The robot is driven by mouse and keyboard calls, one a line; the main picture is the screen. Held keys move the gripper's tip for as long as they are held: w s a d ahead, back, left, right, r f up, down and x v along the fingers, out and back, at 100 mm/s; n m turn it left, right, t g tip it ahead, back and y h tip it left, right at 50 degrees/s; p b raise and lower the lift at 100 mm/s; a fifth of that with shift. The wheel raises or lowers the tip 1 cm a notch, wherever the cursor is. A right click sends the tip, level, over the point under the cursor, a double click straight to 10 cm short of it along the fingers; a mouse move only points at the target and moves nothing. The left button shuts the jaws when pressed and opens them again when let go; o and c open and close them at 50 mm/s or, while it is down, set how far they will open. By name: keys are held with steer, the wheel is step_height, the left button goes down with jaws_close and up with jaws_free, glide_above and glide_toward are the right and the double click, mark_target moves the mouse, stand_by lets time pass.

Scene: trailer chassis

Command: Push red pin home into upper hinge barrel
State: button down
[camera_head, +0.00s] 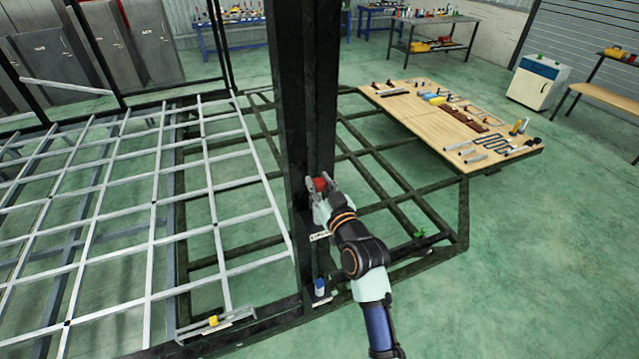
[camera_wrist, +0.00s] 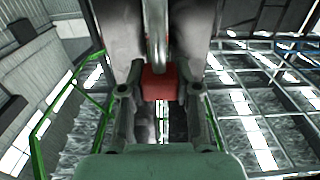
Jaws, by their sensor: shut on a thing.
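The red pin (camera_head: 320,184) is between the fingers of my gripper (camera_head: 323,188), close against the dark upright post (camera_head: 306,90). In the wrist view the red pin (camera_wrist: 160,83) shows as a red block between the two fingers of my gripper (camera_wrist: 160,90), which is shut on it. A rounded grey metal part (camera_wrist: 156,35) stands in front of the red block there. I cannot tell whether this is the upper hinge barrel, or how deep the pin sits. A blue and white piece (camera_head: 320,287) is lower on the post.
A white lattice frame (camera_head: 150,210) fills the left side. The dark chassis frame (camera_head: 460,215) runs behind and right of the post. A wooden table (camera_head: 430,115) with tools stands at the back right. A flat bracket with a yellow part (camera_head: 214,321) lies at the lower left.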

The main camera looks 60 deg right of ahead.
steer(key=shift+f+b, duration=2.45)
steer(key=shift+f, duration=0.45)
steer(key=c, duration=0.7)
jaws_free()
steer(key=shift+r, duration=0.1)
steer(key=shift+c, duration=0.2)
steer(key=v, duration=1.2)
steer(key=shift+a, duration=0.1)
